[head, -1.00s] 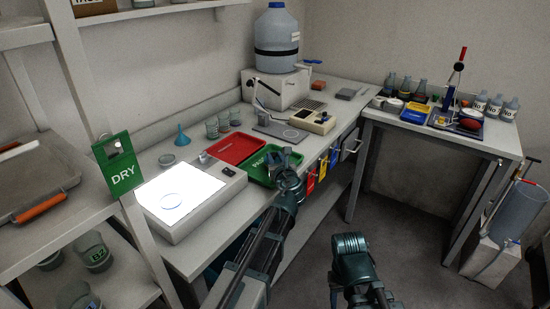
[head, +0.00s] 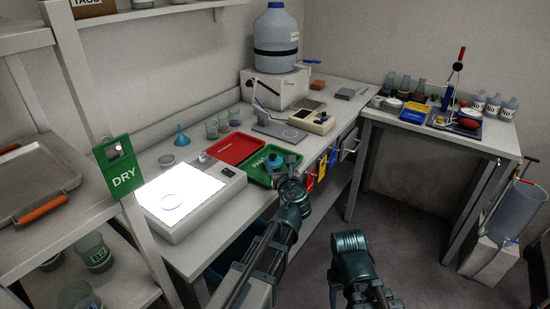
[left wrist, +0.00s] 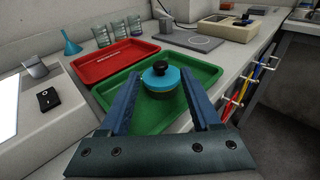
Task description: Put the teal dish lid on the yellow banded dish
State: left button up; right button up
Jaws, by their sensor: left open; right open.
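The teal dish lid (left wrist: 160,79), a round disc with a black knob, is in the green tray (left wrist: 205,73) in the left wrist view. It also shows partly in the head view (head: 292,158), behind my left gripper (head: 289,177). My left gripper is open; in the left wrist view its fingers (left wrist: 159,98) point at the lid, one on each side, and I see no grip on it. What lies under the lid is hidden. My right gripper (head: 348,243) is open and empty over the floor. I cannot make out the yellow banded dish in either view.
A red tray (head: 236,149) lies beside the green one. A lit light box (head: 215,211) with a clear dish, glass beakers (head: 222,122) and a hot plate-like device (head: 275,127) stand on the bench. The right-hand table (head: 440,129) holds bottles and a yellow item.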

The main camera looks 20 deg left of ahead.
pick_arm(q)
jog(key=p+v, duration=0.1)
jog(key=v, duration=0.7)
jog(key=shift+s, duration=0.35)
jog(key=shift+d, duration=0.2)
